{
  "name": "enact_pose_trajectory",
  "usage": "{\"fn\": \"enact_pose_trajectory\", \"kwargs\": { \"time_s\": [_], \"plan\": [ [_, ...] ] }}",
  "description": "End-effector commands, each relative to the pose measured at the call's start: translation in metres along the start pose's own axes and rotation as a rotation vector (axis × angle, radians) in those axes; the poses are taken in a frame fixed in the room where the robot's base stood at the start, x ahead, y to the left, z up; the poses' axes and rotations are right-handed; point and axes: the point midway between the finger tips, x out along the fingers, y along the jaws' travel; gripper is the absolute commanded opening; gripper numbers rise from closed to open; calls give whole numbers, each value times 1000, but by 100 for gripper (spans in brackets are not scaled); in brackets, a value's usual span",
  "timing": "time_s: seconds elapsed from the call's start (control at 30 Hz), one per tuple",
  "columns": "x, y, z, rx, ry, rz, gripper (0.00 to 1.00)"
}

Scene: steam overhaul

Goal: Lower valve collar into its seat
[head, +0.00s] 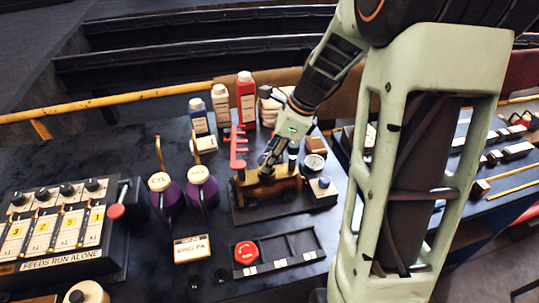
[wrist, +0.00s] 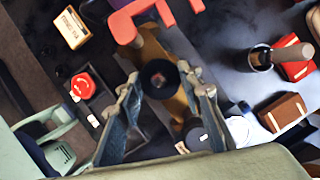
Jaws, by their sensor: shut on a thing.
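My gripper (head: 269,163) is low over the brass valve body (head: 262,190), which lies on a dark base plate in the head view. In the wrist view my gripper (wrist: 163,84) has its two fingers on either side of a dark round collar (wrist: 158,80) and is shut on it. The collar is over the brass body (wrist: 178,100), with a dark centre facing the camera. Its underside and the seat are hidden, so I cannot tell whether it touches the seat. In the head view the fingers and arm hide the collar.
A red bracket (head: 238,148) stands close left of my gripper; it also shows in the wrist view (wrist: 128,26). A gauge (head: 314,163) is close on the right. Purple oil cans (head: 165,196), bottles (head: 245,97) and a red button (head: 246,252) surround the work area.

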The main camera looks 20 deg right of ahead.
Motion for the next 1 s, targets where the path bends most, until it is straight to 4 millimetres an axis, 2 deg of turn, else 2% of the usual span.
{"fn": "enact_pose_trajectory", "kwargs": {
  "time_s": [0.37,0.4,0.53,0.73,0.87,1.0],
  "plan": [
    [3,0,-1,0,0,-1,3],
    [3,0,-1,0,0,0,38],
    [3,0,-1,0,0,0,52],
    [3,0,-1,0,0,0,54],
    [3,0,-2,0,0,1,65],
    [3,0,-1,0,0,1,65]
  ]
}}
